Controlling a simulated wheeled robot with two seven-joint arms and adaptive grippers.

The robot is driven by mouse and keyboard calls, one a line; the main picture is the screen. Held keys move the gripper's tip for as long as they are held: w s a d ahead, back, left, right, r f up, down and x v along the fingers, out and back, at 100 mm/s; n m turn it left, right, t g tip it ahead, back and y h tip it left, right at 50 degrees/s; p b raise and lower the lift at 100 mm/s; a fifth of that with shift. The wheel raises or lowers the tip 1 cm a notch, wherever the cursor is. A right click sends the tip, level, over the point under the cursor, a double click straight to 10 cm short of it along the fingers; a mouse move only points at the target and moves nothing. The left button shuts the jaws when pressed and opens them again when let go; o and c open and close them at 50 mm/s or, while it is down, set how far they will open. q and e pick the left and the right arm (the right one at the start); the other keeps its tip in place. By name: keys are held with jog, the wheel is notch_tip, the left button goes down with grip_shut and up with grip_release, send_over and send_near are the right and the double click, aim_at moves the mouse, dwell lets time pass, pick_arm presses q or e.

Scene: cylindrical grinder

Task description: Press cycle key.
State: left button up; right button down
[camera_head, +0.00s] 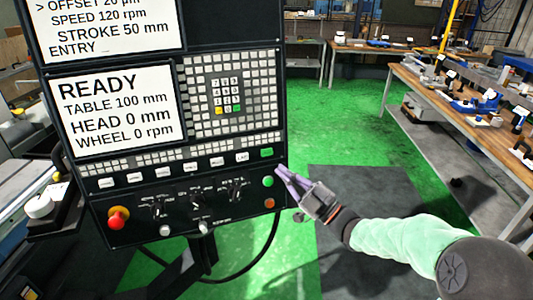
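The control panel (185,165) of the grinder stands at the left, tilted in the picture, its screen (118,108) reading READY. A green key (267,152) sits at the right end of its row of white keys. A round green button (268,182) is below it, with an orange-red button (269,203) lower down. The labels are too small to read, so I cannot tell which one is the cycle key. My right gripper (281,171) is at the panel's right edge, close to the green key and button. Its purple fingers look shut and empty; contact cannot be told. My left gripper is not in view.
A red emergency-stop knob (118,217) is at the panel's lower left, and small knobs (197,200) line its lower part. A workbench (480,110) with tools runs along the right. The green floor (345,120) between panel and bench is clear.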

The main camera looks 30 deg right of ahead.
aim_at(267, 152)
jog(key=shift+w, duration=0.15)
jog(key=shift+w+d+f, duration=0.25)
jog(key=shift+w, duration=1.15)
jog(key=shift+w+d+f, duration=0.2)
jog(key=shift+w+f, duration=0.1)
jog(key=shift+w, duration=1.05)
jog(key=shift+w+d+f, duration=0.25)
jog(key=shift+w, duration=1.15)
jog(key=shift+w+b, duration=0.1)
jog(key=shift+b, duration=0.3)
jog(key=shift+w+f+b, duration=0.1)
jog(key=shift+w+b, duration=0.2)
jog(key=shift+w, duration=0.05)
